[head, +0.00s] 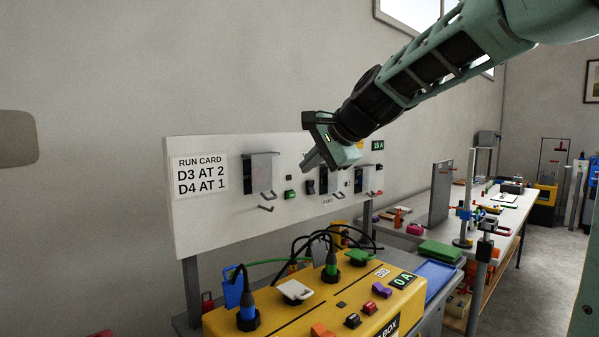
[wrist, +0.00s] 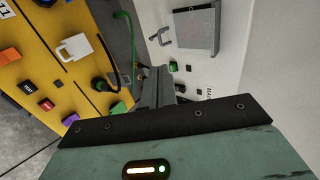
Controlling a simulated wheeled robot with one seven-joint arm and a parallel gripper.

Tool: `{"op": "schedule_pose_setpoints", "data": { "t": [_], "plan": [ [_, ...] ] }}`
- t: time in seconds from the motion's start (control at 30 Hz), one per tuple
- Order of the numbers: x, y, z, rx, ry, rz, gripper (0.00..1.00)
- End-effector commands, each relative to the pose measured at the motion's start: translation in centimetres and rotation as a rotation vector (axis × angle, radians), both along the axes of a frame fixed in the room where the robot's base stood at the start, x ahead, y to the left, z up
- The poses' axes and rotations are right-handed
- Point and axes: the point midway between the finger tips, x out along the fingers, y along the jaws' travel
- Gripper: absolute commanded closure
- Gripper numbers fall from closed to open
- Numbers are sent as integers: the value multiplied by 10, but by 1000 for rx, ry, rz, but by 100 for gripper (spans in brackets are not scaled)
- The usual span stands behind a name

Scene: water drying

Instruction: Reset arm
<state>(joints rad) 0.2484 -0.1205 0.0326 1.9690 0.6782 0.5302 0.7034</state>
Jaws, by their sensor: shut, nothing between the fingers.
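My arm reaches in from the upper right in the head view. My gripper (head: 312,161) is shut and empty, in front of the white panel (head: 225,229) and above the yellow box (head: 225,323). In the wrist view my gripper's fingers (wrist: 155,82) are together, pointing between the yellow box (wrist: 35,50) on the left and the white panel (wrist: 236,60) on the right. I cannot tell from the views how far the fingertips are from the panel.
The panel bears a run card (head: 200,177) reading "D3 AT 2, D4 AT 1" and hinged covers (head: 262,170). Blue (head: 247,308) and green (head: 331,268) plugs with cables stand on the yellow box. A cluttered workbench (head: 510,212) extends right; floor (head: 550,265) beyond it is clear.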

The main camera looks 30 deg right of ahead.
Motion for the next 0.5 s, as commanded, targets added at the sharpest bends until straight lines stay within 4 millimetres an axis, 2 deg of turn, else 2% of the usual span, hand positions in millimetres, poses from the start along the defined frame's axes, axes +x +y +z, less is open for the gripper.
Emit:
{"op": "schedule_pose_setpoints", "data": {
  "t": [0.13, 0.33, 0.43, 0.5],
  "plan": [
    [-7, -1, 5, 0, 1, 0, 100],
    [-8, -2, 5, 0, 1, 0, 100],
    [-12, 19, -6, -35, 30, 68, 100],
    [-20, 46, -21, -89, 68, 167, 100]
  ]
}}
